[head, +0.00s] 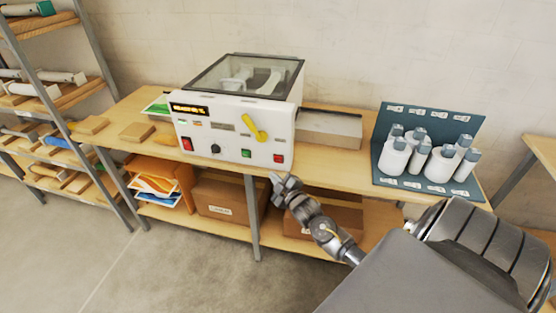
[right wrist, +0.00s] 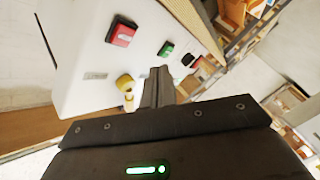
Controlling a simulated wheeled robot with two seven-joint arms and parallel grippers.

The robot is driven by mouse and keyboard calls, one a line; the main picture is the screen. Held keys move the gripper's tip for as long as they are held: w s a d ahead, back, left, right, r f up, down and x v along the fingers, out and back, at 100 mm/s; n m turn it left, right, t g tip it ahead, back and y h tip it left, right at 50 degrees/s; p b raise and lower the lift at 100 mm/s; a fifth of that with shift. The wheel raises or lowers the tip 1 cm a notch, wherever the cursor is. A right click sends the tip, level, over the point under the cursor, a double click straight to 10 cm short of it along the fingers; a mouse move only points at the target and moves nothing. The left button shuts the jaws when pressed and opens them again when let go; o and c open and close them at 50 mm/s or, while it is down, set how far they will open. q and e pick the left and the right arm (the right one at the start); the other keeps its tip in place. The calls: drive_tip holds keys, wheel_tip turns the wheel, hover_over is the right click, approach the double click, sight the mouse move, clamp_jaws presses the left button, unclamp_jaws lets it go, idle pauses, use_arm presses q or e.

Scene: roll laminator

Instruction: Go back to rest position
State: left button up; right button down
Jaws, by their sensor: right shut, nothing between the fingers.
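The roll laminator (head: 233,130) stands on the wooden bench, a white box with a clear lid, a lit amber display, a yellow lever (head: 254,129), a black knob and red and green buttons. My right gripper (head: 276,178) is just in front of the laminator's lower right front edge, below the red button (head: 279,158). In the right wrist view my right gripper (right wrist: 160,73) is shut and empty, with the tilted white front panel (right wrist: 85,60) and its buttons beyond it. Whether it touches the panel I cannot tell. My left gripper is not in view.
The bench (head: 345,168) carries a dark teal stand (head: 389,188) with several white bottles at right. Cardboard boxes (head: 228,198) and an orange paper tray sit on the lower shelf. A storage rack (head: 88,65) stands at left. The floor (head: 190,275) in front is clear.

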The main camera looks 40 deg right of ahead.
idle(0.7)
drive_tip(key=s+a+f+m+g+b, duration=0.1)
drive_tip(key=s+f+g, duration=0.3)
drive_tip(key=f, duration=0.7)
drive_tip(key=s+a+f+m+g+y, duration=0.15)
drive_tip(key=s+f, duration=0.35)
drive_tip(key=f, duration=0.5)
drive_tip(key=s+a+f+m+g+h+b, duration=0.15)
drive_tip(key=s+f, duration=0.35)
drive_tip(key=f, duration=0.6)
drive_tip(key=s+a+f+g+y+b, duration=0.1)
drive_tip(key=s+a+f+g, duration=0.2)
drive_tip(key=s+f, duration=0.4)
drive_tip(key=s+a+f+m+g+y+b, duration=0.1)
drive_tip(key=s+a+f, duration=0.4)
drive_tip(key=s, duration=1.2)
drive_tip(key=s+a+f+g+y+b, duration=0.1)
drive_tip(key=s+a+f+g, duration=0.4)
drive_tip(key=s+f, duration=0.5)
drive_tip(key=s+b, duration=0.1)
drive_tip(key=s, duration=0.2)
drive_tip(key=shift+f+b, duration=0.15)
drive_tip(key=shift+b, duration=0.2)
